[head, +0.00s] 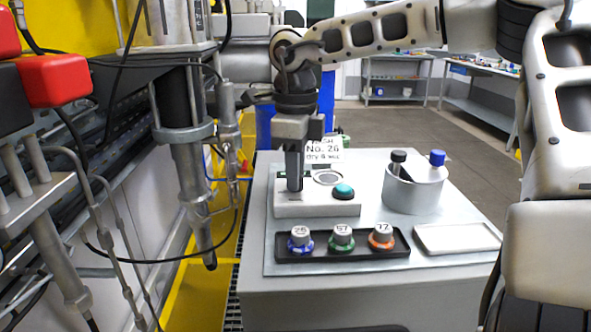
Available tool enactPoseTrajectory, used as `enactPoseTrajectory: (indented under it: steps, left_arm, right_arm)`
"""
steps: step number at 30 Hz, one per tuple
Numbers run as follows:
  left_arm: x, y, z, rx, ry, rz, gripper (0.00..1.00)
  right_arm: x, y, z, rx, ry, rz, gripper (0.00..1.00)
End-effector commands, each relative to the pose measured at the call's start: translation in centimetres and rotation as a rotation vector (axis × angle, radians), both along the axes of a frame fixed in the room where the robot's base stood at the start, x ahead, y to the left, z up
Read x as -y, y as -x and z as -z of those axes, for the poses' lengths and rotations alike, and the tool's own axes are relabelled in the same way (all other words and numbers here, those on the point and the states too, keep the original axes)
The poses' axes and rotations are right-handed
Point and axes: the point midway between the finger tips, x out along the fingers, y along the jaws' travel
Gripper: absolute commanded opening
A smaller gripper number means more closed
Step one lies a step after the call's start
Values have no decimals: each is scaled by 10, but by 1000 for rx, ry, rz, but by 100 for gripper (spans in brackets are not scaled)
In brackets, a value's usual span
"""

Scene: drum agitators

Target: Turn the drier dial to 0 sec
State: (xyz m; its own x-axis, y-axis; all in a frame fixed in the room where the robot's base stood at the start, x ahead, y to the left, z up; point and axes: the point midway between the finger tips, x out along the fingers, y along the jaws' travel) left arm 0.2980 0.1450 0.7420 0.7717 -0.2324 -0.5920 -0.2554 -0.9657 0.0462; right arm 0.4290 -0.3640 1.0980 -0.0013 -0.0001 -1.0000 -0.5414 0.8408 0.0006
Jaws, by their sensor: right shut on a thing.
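The drier (317,208) looks to be the low white box on the grey cabinet. It has a teal button (343,191) at its right and a round recess (328,178) behind. My right gripper (294,186) points straight down onto the box's left part and is shut. The drier dial seems to be between its fingers, but the fingers hide it, so I cannot read its setting. My left gripper is not in view.
A grey cup (413,196) with a black-capped and a blue-capped vial stands right. A white empty-looking tray (457,238) lies at the front right. Machinery with hoses (190,160) stands close on the left.

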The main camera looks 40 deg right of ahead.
Motion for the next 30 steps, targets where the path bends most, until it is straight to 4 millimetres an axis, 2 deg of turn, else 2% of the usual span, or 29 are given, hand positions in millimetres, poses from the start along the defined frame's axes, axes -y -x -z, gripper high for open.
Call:
enactPoseTrajectory:
  steps: [19,20,21,22,30]
  left_arm:
    - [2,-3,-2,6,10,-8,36]
    - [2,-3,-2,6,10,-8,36]
    - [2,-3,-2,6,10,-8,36]
    - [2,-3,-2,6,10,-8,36]
    - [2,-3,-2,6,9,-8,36]
  right_arm:
    - [0,-1,-2,6,1,-54,2]
    - [0,-1,-2,6,1,-53,30]
    - [0,-1,-2,6,1,-53,41]
    - [0,-1,-2,6,1,-53,46]
    - [0,-1,-1,3,1,-52,46]
